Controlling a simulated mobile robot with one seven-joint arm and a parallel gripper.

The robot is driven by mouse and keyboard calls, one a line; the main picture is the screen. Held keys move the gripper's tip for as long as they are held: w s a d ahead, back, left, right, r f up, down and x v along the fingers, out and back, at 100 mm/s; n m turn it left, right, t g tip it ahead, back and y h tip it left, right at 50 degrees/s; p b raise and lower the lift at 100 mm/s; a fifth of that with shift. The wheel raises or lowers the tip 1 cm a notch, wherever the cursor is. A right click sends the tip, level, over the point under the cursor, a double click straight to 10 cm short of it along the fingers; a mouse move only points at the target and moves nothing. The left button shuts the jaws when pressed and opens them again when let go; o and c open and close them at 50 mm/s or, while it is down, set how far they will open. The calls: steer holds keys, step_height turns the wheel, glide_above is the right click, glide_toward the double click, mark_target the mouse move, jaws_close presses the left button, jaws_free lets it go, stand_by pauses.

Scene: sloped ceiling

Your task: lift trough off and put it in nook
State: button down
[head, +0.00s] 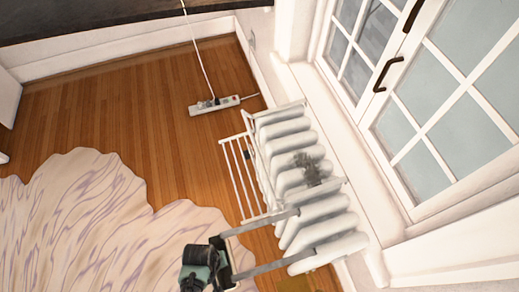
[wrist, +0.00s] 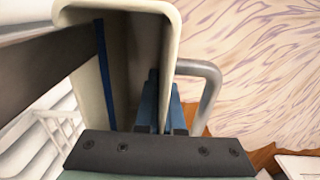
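The cream trough (wrist: 170,35) fills the upper middle of the wrist view, its open hollow facing my camera. A blue strip runs down inside it. A dark bar crosses to its left, and a bent grey bar shows at its right. My gripper (wrist: 162,105) reaches into the trough; its blue fingers are close together on the right-hand wall and appear shut on it. In the head view my gripper (head: 222,262) is beside the radiator's lower end, where two grey bars run to the radiator. The trough is mostly hidden there. I cannot make out the nook.
The white ribbed radiator (head: 292,150) stands below the window (head: 450,95), with a white wire rack (head: 240,175) on its left side. A power strip (head: 214,105) with a cord lies on the wood floor.

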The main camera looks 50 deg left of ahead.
steer(key=s+a, duration=0.2)
steer(key=s, duration=0.5)
steer(key=shift+s+a, duration=0.35)
steer(key=shift+a, duration=0.05)
steer(key=shift+s, duration=0.1)
stand_by(0.3)
steer(key=s+a+r+b, duration=0.2)
steer(key=s+a, duration=0.1)
steer(key=s, duration=0.6)
steer(key=s+a+r+b, duration=0.2)
steer(key=s+a, duration=0.1)
steer(key=s, duration=0.6)
steer(key=shift+s+a+b, duration=0.3)
steer(key=shift+a+b, duration=0.05)
steer(key=shift+a, duration=0.05)
stand_by(0.6)
